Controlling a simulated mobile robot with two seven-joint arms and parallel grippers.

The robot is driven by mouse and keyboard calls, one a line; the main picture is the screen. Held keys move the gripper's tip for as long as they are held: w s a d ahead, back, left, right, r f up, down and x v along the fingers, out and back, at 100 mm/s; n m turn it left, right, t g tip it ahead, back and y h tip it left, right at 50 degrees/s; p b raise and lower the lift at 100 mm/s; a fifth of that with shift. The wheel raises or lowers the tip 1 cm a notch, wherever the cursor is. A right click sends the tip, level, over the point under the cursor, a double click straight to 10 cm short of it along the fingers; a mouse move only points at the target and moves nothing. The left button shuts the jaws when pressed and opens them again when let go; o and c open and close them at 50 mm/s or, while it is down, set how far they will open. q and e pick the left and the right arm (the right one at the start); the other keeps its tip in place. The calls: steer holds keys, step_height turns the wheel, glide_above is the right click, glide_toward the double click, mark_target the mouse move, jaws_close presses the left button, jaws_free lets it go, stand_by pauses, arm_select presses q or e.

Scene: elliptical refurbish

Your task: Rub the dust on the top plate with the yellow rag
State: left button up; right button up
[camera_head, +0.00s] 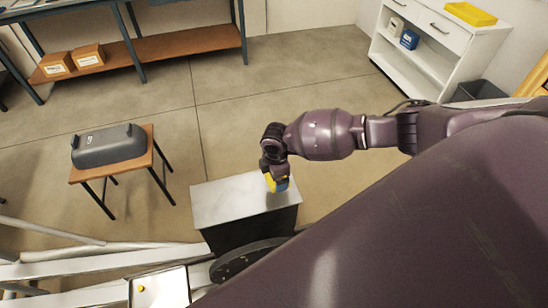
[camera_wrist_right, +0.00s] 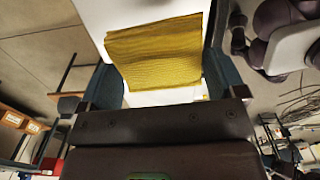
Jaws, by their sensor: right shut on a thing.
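My right gripper (camera_head: 277,178) is over the right part of a pale top plate (camera_head: 222,203) on a dark box. It is shut on the yellow rag (camera_head: 279,185), which shows under the fingers. In the right wrist view the rag (camera_wrist_right: 155,52) spans the space between the fingers of my gripper (camera_wrist_right: 162,72), with the white plate (camera_wrist_right: 110,14) beyond it. The rag is at or just above the plate; I cannot tell whether it touches. The plate has faint greyish mottling; dust is not clearly distinguishable. My left gripper is not in view.
A grey case (camera_head: 108,147) sits on a small wooden table (camera_head: 147,155) to the left. A white cabinet (camera_head: 432,62) stands at the back right, with a yellow item (camera_head: 470,13) on top. A workbench with cardboard boxes (camera_head: 88,55) is at the back left. Floor behind the plate is clear.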

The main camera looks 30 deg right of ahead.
steer(key=shift+s+r, duration=0.15)
steer(key=shift+r, duration=0.8)
